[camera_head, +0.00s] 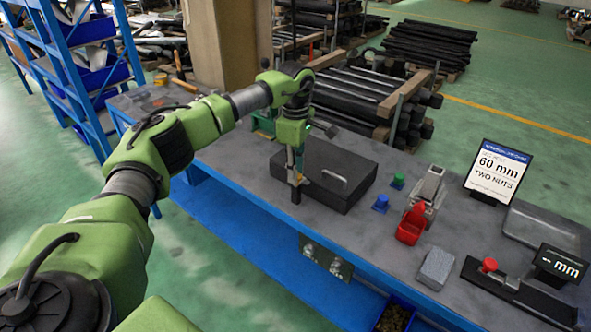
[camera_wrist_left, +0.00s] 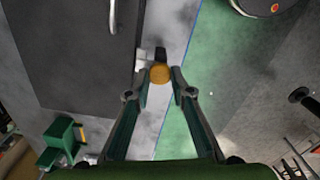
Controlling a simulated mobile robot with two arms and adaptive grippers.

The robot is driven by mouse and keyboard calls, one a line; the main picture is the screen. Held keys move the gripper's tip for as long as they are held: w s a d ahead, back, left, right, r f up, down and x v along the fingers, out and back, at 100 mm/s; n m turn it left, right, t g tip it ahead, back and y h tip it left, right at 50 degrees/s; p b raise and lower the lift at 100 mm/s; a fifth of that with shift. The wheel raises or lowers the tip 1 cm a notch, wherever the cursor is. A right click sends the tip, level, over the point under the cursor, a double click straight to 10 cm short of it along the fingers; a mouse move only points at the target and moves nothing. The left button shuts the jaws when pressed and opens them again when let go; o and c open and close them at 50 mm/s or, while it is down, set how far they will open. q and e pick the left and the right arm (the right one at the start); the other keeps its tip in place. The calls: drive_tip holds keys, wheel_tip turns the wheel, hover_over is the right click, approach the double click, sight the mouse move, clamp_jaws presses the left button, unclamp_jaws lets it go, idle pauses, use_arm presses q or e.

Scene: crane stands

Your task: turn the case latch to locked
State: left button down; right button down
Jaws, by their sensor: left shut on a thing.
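The dark grey case (camera_head: 335,155) lies closed on the bench, with a light handle on its top; part of it fills the upper left of the left wrist view (camera_wrist_left: 75,60). The case latch shows in the left wrist view as a round orange knob (camera_wrist_left: 160,74) with a grey metal piece and a dark tab just beyond it, beside the case's edge. My left gripper (camera_head: 296,190) points down at the case's near left side. In the left wrist view its fingertips (camera_wrist_left: 161,84) close on the orange knob from both sides. I cannot tell the latch's exact angle. My right gripper is out of view.
Right of the case stand a green knob piece (camera_head: 398,180), a blue one (camera_head: 380,203), a red-handled clamp (camera_head: 411,225), a grey block (camera_head: 436,268) and a sign (camera_head: 497,170). Bundles of dark bars lie behind the bench. The bench's near edge runs close to the case.

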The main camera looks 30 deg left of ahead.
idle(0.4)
use_arm(q)
drive_tip(key=c, duration=1.8)
unclamp_jaws()
wheel_tip(320, 180, up, 12)
drive_tip(key=shift+r, duration=0.1)
drive_tip(key=shift+d, duration=0.1)
